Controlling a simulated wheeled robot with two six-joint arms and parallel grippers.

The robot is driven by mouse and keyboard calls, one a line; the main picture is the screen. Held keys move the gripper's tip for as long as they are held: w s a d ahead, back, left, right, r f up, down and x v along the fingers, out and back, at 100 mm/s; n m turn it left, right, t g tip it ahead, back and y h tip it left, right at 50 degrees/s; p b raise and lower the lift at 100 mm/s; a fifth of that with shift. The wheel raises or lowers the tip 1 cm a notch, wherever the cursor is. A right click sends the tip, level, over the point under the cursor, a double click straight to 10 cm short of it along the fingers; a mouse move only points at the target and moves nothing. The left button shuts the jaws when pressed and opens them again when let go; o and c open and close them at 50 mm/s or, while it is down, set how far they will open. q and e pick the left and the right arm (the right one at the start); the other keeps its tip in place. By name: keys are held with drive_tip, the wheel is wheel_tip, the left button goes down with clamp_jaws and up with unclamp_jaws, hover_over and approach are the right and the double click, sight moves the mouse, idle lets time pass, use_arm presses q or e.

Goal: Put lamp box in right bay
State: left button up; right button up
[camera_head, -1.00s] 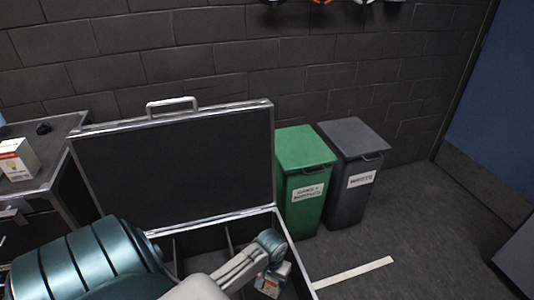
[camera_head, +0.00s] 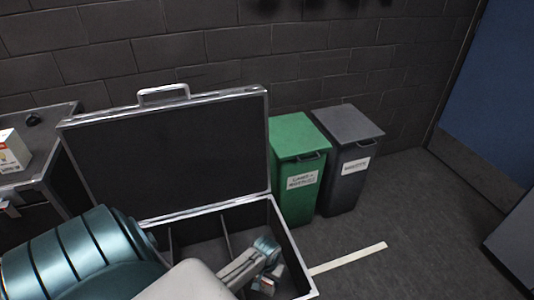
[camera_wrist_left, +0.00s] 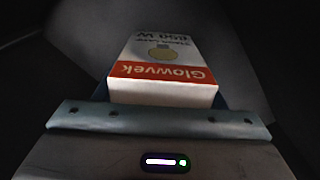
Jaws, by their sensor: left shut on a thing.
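The lamp box (camera_wrist_left: 162,65), white with a red band and a bulb picture, fills the middle of the left wrist view. My left gripper (camera_head: 274,270) is shut on it. In the head view only a small part of the box (camera_head: 266,286) shows beneath the gripper. The open black case (camera_head: 292,244) has dividers that split it into bays. The gripper and box are at its right bay (camera_head: 240,225), within its outline; I cannot tell whether the box touches the floor. My right gripper is not in view.
The case's raised lid (camera_head: 165,155) stands behind the bays. A similar box (camera_head: 14,150) sits on a dark table (camera_head: 45,165) at the left. A green bin (camera_head: 297,160) and a grey bin (camera_head: 347,155) stand right of the case. A white strip (camera_head: 348,258) marks the floor.

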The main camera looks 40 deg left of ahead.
use_arm(q)
drive_tip(key=shift+f, duration=0.15)
drive_tip(key=o, duration=1)
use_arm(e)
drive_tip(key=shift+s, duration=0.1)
use_arm(q)
drive_tip(key=shift+r, duration=0.35)
wheel_tip(320, 180, up, 12)
drive_tip(key=shift+f+p, duration=0.2)
drive_tip(key=shift+p, duration=0.45)
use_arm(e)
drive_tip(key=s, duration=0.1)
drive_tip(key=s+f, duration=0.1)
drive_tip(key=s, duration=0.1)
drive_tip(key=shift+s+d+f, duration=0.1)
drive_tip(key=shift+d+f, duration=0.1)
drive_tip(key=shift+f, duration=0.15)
